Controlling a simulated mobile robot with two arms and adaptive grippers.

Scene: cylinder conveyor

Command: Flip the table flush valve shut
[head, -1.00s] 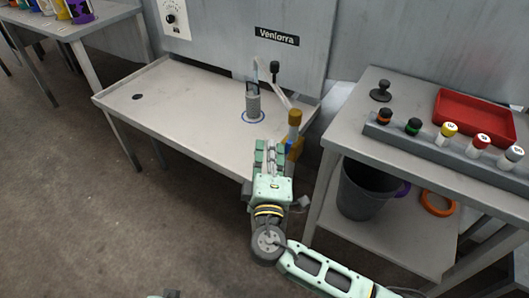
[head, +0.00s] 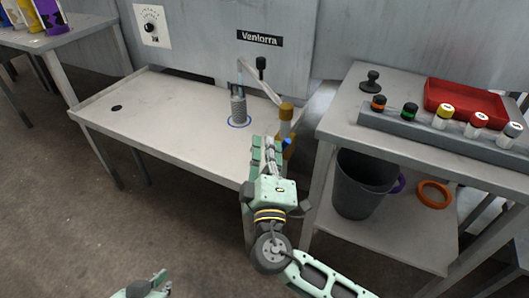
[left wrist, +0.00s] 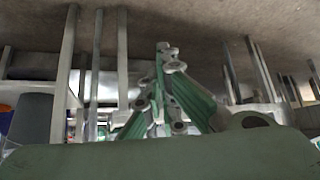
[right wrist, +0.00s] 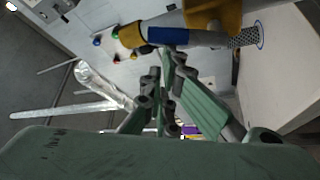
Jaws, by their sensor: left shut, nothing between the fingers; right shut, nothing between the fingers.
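The table flush valve (head: 286,112) is a brass-yellow fitting at the right front corner of the grey table. A blue piece (head: 287,142) shows low on it, beside my right gripper. My right gripper (head: 266,146) is shut and empty, pointing at the table edge just left of the valve. In the right wrist view the yellow fitting (right wrist: 205,14) and a blue sleeve (right wrist: 168,37) lie above the shut fingers (right wrist: 165,62). I cannot tell whether they touch. My left gripper (head: 150,284) is shut and empty, low over the floor, far from the valve.
The grey table (head: 165,115) carries a ribbed metal cylinder (head: 238,108) inside a blue ring. A right-hand bench (head: 335,120) holds a rack (head: 400,122) of colour-capped cylinders and a red tray (head: 465,102). A dark bin (head: 360,188) stands on its lower shelf.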

